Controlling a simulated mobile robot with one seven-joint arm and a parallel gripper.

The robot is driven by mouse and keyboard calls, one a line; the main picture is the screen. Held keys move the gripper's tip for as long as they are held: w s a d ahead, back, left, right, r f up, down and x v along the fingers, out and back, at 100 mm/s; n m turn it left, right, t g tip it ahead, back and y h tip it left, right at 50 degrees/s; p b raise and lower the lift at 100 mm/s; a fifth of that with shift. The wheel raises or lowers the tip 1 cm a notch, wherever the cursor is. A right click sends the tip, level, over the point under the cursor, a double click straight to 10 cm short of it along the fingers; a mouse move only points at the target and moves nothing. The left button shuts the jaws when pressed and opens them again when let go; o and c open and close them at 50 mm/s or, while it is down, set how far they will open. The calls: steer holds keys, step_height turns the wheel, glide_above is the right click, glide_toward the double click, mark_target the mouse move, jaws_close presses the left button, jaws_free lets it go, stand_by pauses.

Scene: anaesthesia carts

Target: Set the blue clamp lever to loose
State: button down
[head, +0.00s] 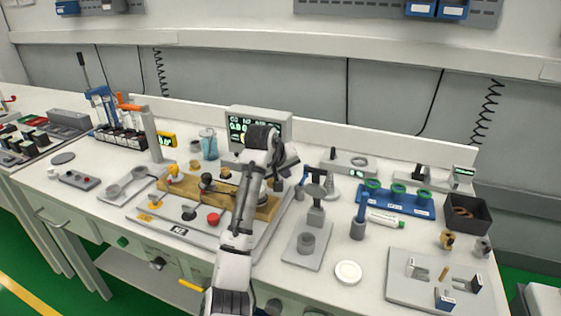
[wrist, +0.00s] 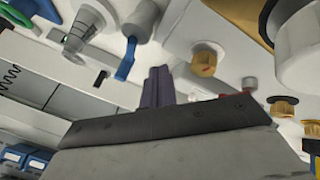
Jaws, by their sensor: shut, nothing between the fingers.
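The blue clamp lever (wrist: 126,60) shows in the wrist view, sticking out from a pale grey cylinder (wrist: 141,18). In the head view a small blue lever (head: 304,177), which looks like the same one, is just right of my wrist. My gripper (wrist: 158,72) is shut and empty, its dark fingers pressed together. In the wrist view the fingertips are right of the lever, with a visible gap. Depth between them is hard to judge. In the head view my own arm hides the fingers. I cannot read any loose or tight mark.
A grey cone (wrist: 84,28) stands beside the lever in the wrist view. Brass-coloured knobs (wrist: 205,60) are on the other side. In the head view a monitor (head: 276,125) stands behind my arm, and a blue rack (head: 425,211) is to the right.

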mark_target(303, 178)
steer(key=shift+w+d+r+p, duration=0.1)
steer(key=shift+w+d+p, duration=0.2)
steer(key=shift+d, duration=0.3)
steer(key=shift+w+d+r+p, duration=0.15)
steer(key=shift+w+d, duration=0.15)
steer(key=shift+d, duration=0.3)
steer(key=shift+w+d+f, duration=0.2)
steer(key=shift+w+d, duration=0.1)
steer(key=shift+d, duration=0.25)
steer(key=shift+d+r+p, duration=0.1)
steer(key=shift+p, duration=0.2)
steer(key=shift+m, duration=0.3)
